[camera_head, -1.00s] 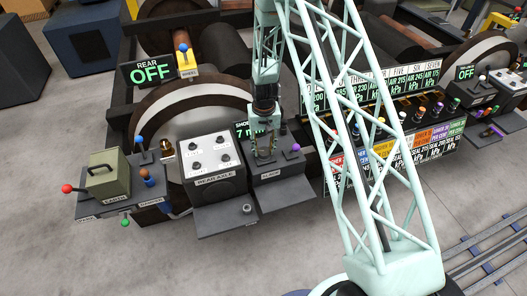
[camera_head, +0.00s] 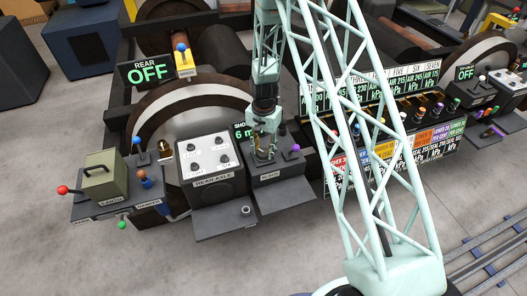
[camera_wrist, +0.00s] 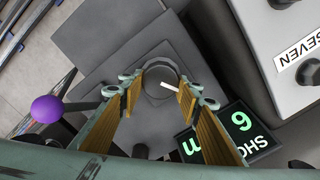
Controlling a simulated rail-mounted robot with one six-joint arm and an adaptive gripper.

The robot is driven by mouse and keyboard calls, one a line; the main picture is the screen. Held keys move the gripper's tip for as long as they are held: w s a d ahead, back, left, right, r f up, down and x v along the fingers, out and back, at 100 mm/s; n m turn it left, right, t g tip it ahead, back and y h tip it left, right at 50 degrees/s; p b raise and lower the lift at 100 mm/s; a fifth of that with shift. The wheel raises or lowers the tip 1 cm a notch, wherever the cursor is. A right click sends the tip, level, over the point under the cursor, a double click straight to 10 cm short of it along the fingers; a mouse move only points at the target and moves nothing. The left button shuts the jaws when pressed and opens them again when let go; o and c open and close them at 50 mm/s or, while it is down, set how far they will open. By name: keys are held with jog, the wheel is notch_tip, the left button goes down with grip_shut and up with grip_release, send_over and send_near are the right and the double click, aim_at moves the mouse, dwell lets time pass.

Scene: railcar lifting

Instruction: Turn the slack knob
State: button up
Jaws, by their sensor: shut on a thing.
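The slack knob (camera_wrist: 157,82) is a dark round knob with a white mark, on top of the dark grey slack box (camera_head: 285,168). In the wrist view it sits between the fingertips of my gripper (camera_wrist: 158,92), which is shut on it from both sides. In the head view my gripper (camera_head: 264,150) points down onto the box top, and its fingers mostly hide the knob. A small display (camera_wrist: 241,132) beside the box shows a green 6, upside down in the wrist view.
A purple-knobbed lever (camera_wrist: 47,109) stands close beside my gripper. The rear axle box (camera_head: 210,160) with several buttons is to the left in the head view. A lever panel (camera_head: 108,203) stands farther left. Open floor lies in front.

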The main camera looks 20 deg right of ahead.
aim_at(264, 151)
dwell(0.4)
jog(key=o, duration=0.8)
jog(key=shift+o, duration=0.2)
jog(key=shift+r, duration=0.15)
notch_tip(264, 151, up, 12)
dwell(0.5)
dwell(0.6)
